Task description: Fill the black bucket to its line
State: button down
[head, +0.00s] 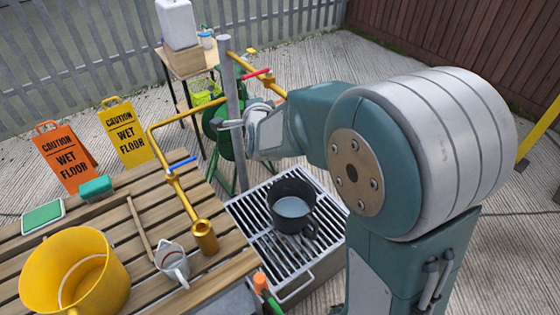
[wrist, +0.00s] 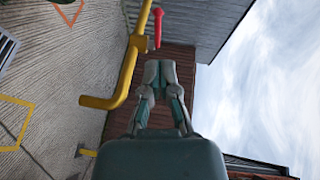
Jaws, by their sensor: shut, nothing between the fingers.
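The black bucket (head: 275,190) stands upright on a metal grate, with pale grey-blue liquid inside. I cannot make out its fill line. Yellow pipework on a grey post carries a red lever (head: 256,73) and a blue lever (head: 183,162). My gripper (head: 229,124) is beside the post, below the red lever and to the upper left of the bucket. In the wrist view my gripper (wrist: 160,66) is shut and empty, with the red lever (wrist: 158,27) and yellow pipe (wrist: 126,75) beyond its tips. I cannot tell whether it touches either. My arm hides part of the pipework.
A slatted bench holds a yellow bucket (head: 28,268), a jug (head: 173,262), a wooden stick (head: 139,228) and a green sponge (head: 96,188). Wet-floor signs (head: 66,158) stand behind it. A green hose reel (head: 217,130) is behind the post. Paving at the back right is clear.

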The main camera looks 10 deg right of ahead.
jog(key=shift+a, duration=0.2)
jog(key=c, duration=1.3)
grip_release()
jog(key=shift+d, duration=0.15)
jog(key=shift+c, duration=0.2)
jog(key=o, duration=0.7)
jog(key=shift+c, duration=0.2)
jog(key=w+a+r+m+h, duration=0.1)
jog(key=w+r+m+h, duration=0.25)
jog(key=w+h, duration=0.4)
jog(key=m+g+h, duration=0.1)
jog(key=g+h, duration=0.3)
jog(key=g, duration=0.2)
send_near(250, 76)
jog(key=x, duration=1.1)
jog(key=shift+w+d+f, duration=0.1)
jog(key=shift+w+d, duration=0.15)
